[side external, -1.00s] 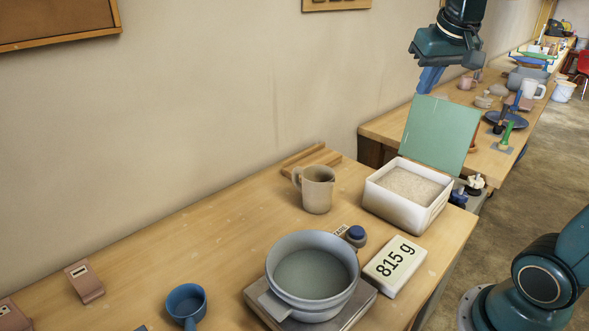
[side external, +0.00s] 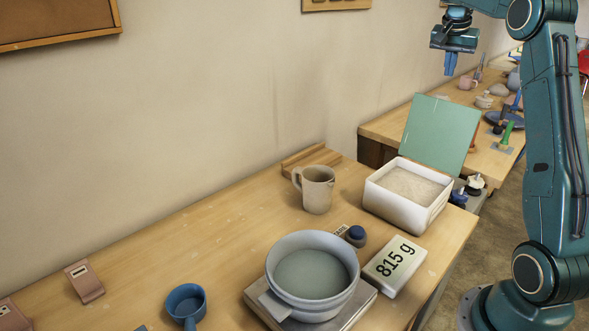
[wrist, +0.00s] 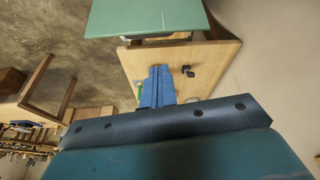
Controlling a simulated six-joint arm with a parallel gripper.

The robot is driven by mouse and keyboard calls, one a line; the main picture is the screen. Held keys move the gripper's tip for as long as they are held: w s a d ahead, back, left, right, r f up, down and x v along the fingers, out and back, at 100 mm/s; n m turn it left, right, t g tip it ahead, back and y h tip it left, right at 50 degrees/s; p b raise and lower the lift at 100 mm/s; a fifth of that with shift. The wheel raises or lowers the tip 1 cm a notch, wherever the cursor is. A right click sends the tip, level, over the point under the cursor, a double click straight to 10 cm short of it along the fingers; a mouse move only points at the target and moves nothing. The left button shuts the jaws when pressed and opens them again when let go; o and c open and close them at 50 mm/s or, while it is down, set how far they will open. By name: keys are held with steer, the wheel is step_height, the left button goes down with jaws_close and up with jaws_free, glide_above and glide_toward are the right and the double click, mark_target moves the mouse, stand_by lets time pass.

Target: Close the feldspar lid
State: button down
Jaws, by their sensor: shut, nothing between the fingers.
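The feldspar bin (side external: 396,205) is a white box of pale powder at the far right end of the near table. Its green lid (side external: 440,134) stands open, raised at the back edge and leaning slightly back. In the wrist view the green lid (wrist: 146,17) shows at the top, beyond the fingers. My gripper (side external: 450,70) is above and behind the lid in the side view, apart from it, with its blue fingers pointing down. The fingers (wrist: 158,85) are together and empty in the wrist view.
A beige jug (side external: 317,190) stands left of the bin. A grey bowl (side external: 312,276) sits on a scale beside an "815 g" display (side external: 394,265). A second bench (side external: 385,129) with pottery tools stands behind. The air around the gripper is clear.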

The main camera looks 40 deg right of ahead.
mark_target(451, 105)
steer(key=s+d+f+m, duration=0.1)
steer(key=d+f+m, duration=0.1)
steer(key=d, duration=0.3)
steer(key=shift+s+d+f+g, duration=0.3)
steer(key=shift+d+f, duration=0.05)
steer(key=shift+f, duration=0.05)
steer(key=shift+f, duration=0.1)
steer(key=shift+a+f, duration=0.15)
steer(key=shift+f, duration=1.35)
steer(key=shift+a+f, duration=0.2)
steer(key=shift+f, duration=1.35)
steer(key=shift+a+f, duration=0.15)
steer(key=shift+f, duration=1.35)
steer(key=shift+a, duration=0.15)
steer(key=shift+a+r, duration=0.2)
